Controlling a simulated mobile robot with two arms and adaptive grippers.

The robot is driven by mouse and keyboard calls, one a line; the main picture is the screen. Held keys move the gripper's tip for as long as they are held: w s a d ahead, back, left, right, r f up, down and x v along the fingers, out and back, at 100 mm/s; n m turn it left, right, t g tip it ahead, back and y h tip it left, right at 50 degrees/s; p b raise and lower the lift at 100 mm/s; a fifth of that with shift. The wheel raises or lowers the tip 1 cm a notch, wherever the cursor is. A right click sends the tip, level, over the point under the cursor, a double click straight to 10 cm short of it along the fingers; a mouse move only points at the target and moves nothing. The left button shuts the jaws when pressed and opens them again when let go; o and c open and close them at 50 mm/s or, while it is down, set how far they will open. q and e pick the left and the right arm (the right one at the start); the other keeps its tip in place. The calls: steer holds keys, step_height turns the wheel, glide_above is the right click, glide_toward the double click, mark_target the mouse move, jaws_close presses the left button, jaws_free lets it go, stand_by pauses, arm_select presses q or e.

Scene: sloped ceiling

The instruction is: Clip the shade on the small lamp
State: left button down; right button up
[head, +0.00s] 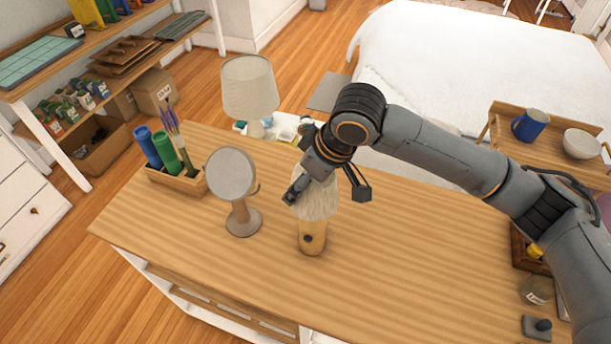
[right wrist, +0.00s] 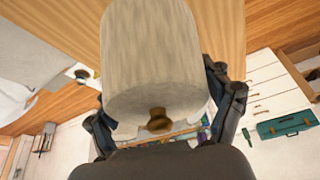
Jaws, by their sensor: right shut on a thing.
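A pale, streaked fabric shade (head: 318,204) is between the fingers of my right gripper (head: 327,188) in the head view. The small lamp's rounded wooden base (head: 313,238) stands upright on the table directly under it. The shade's lower edge overlaps the top of the base in the picture; I cannot tell whether it is seated or held just above. In the right wrist view the shade (right wrist: 155,60) fills the space between the fingers, with a brass knob (right wrist: 158,121) at its near end. My right gripper is shut on the shade. My left gripper is not in view.
A round mirror on a stand (head: 231,176) is close left of the lamp. A larger lamp with a beige shade (head: 250,88) is behind. A wooden holder (head: 186,181) with cups is at the left.

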steer(key=shift+f, duration=0.85)
steer(key=shift+f+b, duration=0.35)
step_height(320, 180, down, 2)
steer(key=shift+b, duration=0.35)
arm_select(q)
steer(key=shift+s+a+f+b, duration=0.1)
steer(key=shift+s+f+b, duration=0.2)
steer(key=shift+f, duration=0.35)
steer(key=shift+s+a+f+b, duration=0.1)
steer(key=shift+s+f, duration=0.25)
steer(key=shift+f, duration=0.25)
arm_select(e)
steer(key=shift+f, duration=1.3)
steer(key=o, duration=0.9)
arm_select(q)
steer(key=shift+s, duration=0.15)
